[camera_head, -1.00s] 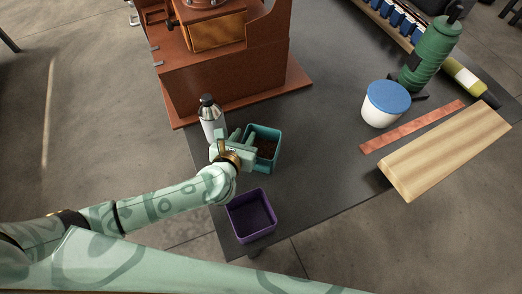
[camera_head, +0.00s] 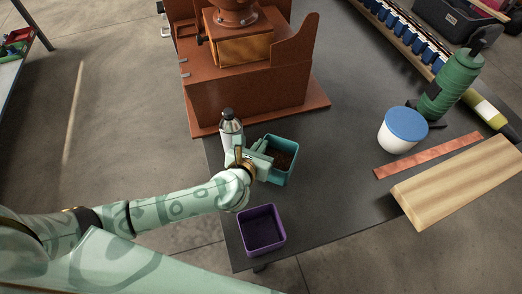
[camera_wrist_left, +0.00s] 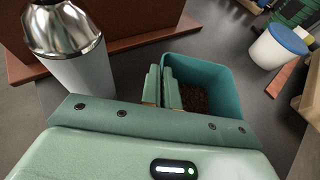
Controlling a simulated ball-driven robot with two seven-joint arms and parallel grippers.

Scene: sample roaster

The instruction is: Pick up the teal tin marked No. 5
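The teal tin (camera_head: 291,158) is an open square box with dark brown stuff inside. It stands on the dark table beside the bottle, and no number on it is legible. It also shows in the left wrist view (camera_wrist_left: 222,80), right of my fingers. My left gripper (camera_head: 264,152) is at the tin's left side. In the left wrist view its fingers (camera_wrist_left: 162,88) are close together at the tin's near left wall, one on each side, and appear shut on it. The fingertips are partly hidden. I cannot tell whether the tin is off the table. My right gripper is out of view.
A silver bottle with a dark cap (camera_head: 230,125) stands close left of my gripper. A purple tin (camera_head: 262,230) is near the front edge. A brown roaster (camera_head: 245,85) is behind. A blue-lidded white tub (camera_head: 402,130) and wooden board (camera_head: 455,180) are to the right.

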